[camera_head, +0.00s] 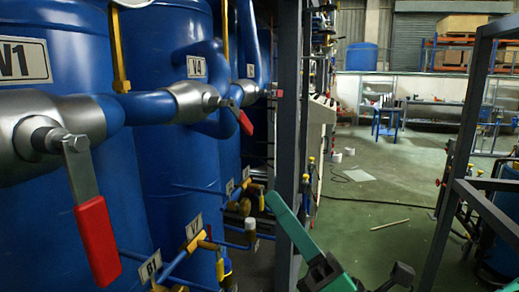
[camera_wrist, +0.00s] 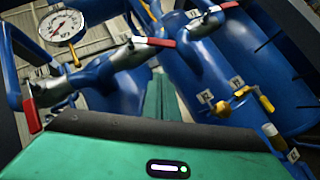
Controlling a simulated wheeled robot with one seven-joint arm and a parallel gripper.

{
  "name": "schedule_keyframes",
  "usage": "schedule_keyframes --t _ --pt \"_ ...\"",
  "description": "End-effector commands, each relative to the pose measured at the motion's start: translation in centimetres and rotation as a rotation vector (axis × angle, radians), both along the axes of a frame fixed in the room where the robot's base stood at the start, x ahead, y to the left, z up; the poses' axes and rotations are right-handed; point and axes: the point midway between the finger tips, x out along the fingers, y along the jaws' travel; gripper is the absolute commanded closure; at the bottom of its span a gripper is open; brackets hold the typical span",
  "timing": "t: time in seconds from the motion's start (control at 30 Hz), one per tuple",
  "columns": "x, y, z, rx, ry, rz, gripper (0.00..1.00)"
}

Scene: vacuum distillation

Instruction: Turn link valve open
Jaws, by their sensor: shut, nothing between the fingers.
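The farther valve (camera_head: 195,100) has a red lever (camera_head: 244,122) slanting down to the right. In the wrist view, red levers show at the left (camera_wrist: 31,110) and top centre (camera_wrist: 155,42). My gripper (camera_head: 274,200) is shut and empty, right of both valves and apart from them; its teal fingers also show in the wrist view (camera_wrist: 165,85).
Small yellow-handled valves (camera_head: 192,240) sit low on the tanks. A dark upright post (camera_head: 291,130) stands close behind my gripper. A pressure gauge (camera_wrist: 62,26) is at the upper left. A dark frame (camera_head: 450,170) stands at the right; green floor (camera_head: 375,215) lies open between.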

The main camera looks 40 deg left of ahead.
Motion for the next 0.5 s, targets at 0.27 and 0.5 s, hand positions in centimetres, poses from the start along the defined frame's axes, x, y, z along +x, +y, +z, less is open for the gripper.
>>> schedule_keyframes --t 0.27,0.5 --pt "0.5 3.5 2.7 0.002 -0.011 -0.004 1.00" --pt "1.1 7.1 5.3 0.002 -0.011 -0.006 1.00"
